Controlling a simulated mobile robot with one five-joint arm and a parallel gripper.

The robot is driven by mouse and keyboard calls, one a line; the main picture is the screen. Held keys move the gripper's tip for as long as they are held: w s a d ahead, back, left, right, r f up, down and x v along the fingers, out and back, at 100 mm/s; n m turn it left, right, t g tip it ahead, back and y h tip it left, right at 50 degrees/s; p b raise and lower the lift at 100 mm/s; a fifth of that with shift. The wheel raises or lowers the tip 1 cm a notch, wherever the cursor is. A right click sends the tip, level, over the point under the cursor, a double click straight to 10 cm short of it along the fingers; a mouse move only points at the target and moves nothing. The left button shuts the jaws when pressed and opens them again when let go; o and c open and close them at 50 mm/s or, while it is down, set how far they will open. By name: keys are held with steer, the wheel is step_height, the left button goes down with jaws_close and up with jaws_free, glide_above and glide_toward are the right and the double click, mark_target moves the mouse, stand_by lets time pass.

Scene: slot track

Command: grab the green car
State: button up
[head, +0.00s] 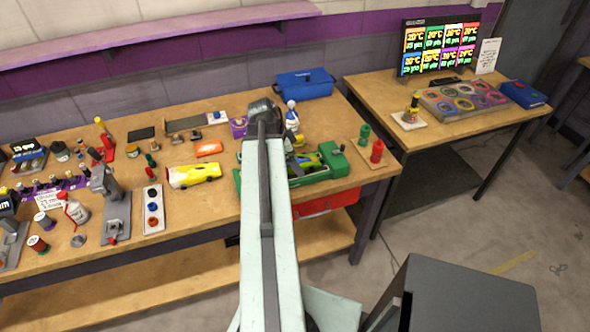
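My arm reaches up the middle of the head view, over the workbench (225,205). My gripper (264,108) is the dark end of the arm near the back of the bench. Its fingers are not clear enough to show whether they are open or shut. One of these may be the green car, but I cannot tell. My arm hides part of the box. No green car shows clearly elsewhere on the bench.
A white and blue bottle (292,120) and a blue toolbox (305,84) stand near my gripper.

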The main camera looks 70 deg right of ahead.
steer(key=shift+f, duration=0.1)
steer(key=c, duration=1.8)
